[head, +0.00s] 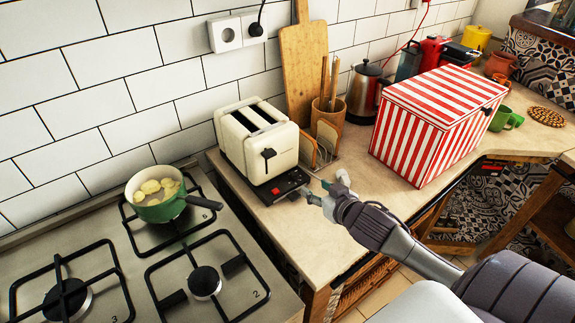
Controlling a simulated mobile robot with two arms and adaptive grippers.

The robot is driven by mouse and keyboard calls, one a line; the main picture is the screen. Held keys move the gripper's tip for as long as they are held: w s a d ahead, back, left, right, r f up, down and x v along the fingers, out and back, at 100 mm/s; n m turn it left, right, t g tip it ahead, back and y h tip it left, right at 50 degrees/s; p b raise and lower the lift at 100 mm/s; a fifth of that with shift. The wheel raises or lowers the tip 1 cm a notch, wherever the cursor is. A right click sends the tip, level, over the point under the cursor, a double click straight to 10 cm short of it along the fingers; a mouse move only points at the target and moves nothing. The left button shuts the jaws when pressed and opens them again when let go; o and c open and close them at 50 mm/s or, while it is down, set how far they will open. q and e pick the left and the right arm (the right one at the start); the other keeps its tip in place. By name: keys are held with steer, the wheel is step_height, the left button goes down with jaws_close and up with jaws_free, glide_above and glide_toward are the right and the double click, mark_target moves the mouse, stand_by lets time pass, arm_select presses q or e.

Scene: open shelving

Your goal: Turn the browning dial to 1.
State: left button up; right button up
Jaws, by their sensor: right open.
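A cream two-slot toaster (262,145) stands on the counter at centre left, with a black lever on its front. Its black base (265,193) sticks out at the front and carries a small red part (276,191). My right gripper (309,194) is at the right end of this base, close to or touching it, and is open with nothing seen between its fingers. The browning dial and its numbers cannot be made out; the fingertips may cover the dial. My left gripper is not in view.
A stove with a green pot (160,195) lies left of the toaster. A red-striped box (400,145) stands further right. The counter front is clear.

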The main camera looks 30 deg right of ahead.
mark_target(295, 174)
steer(key=x, duration=0.4)
steer(key=shift+r+p, duration=0.15)
steer(key=shift+p, duration=0.15)
steer(key=x, duration=0.4)
steer(key=shift+w, duration=0.1)
steer(key=x, duration=0.3)
steer(key=shift+w+f+p, duration=0.15)
steer(key=shift+f+p, duration=0.05)
steer(key=shift+p, duration=0.1)
steer(key=shift+w+f, duration=0.1)
steer(key=shift+w, duration=0.15)
steer(key=shift+w+f, duration=0.15)
steer(key=shift+w, duration=0.1)
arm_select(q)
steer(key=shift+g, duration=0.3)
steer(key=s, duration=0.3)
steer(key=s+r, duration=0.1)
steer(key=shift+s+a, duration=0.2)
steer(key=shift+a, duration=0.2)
arm_select(e)
jaws_close()
